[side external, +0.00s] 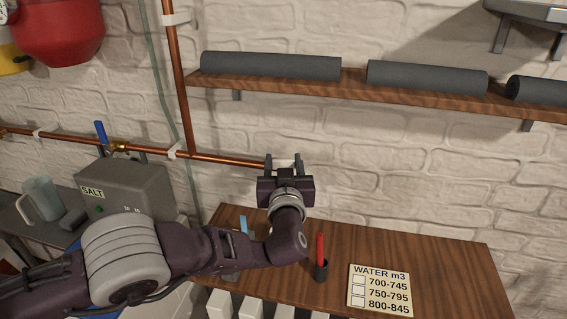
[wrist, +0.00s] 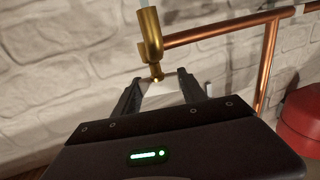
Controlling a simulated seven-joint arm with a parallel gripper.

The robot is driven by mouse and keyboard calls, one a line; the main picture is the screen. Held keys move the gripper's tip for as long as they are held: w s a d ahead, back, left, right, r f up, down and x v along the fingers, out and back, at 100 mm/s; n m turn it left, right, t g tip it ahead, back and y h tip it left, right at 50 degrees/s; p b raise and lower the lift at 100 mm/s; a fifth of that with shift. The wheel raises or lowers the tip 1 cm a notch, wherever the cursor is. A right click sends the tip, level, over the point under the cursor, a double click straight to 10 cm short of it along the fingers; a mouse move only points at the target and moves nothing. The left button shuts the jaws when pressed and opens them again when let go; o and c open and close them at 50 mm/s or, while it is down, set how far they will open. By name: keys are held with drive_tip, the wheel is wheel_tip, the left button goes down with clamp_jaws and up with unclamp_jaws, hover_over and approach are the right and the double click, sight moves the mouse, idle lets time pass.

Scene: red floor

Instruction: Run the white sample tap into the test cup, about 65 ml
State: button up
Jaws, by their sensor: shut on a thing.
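In the wrist view, which looks upside down, a brass tap (wrist: 149,35) sits on the end of a copper pipe. My gripper (wrist: 160,88) is shut on the tap's white handle (wrist: 162,91), a finger on each side. In the side view my gripper (side external: 284,165) is at the pipe's right end, above the wooden worktop, and hides most of the tap. A pale strip (wrist: 148,4) shows at the spout's mouth, cut by the frame edge; I cannot tell whether it is water. I cannot make out the test cup; my arm covers part of the worktop.
The worktop (side external: 430,255) holds a dark holder (side external: 321,271) with a red pen, a WATER m3 card (side external: 381,289) and a small blue object (side external: 243,225). A SALT box (side external: 125,190) and a clear jug (side external: 40,199) stand left. A shelf (side external: 350,88) with grey rolls is above.

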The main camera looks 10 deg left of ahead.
drive_tip(key=shift+a+r+m+h, duration=0.1)
drive_tip(key=shift+m+h, duration=0.3)
drive_tip(key=shift+h, duration=0.2)
drive_tip(key=shift+a+r+m+h, duration=0.1)
drive_tip(key=shift+m+h, duration=0.3)
drive_tip(key=shift+h, duration=0.2)
drive_tip(key=shift+d+m+t+h, duration=0.15)
drive_tip(key=shift+m+h, duration=0.3)
drive_tip(key=shift+h, duration=0.3)
drive_tip(key=shift+d+m+t+h, duration=0.15)
drive_tip(key=shift+m+h, duration=0.3)
drive_tip(key=shift+h, duration=0.3)
drive_tip(key=shift+a, duration=0.1)
drive_tip(key=o, duration=1.4)
drive_tip(key=shift+f, duration=0.1)
drive_tip(key=s, duration=0.7)
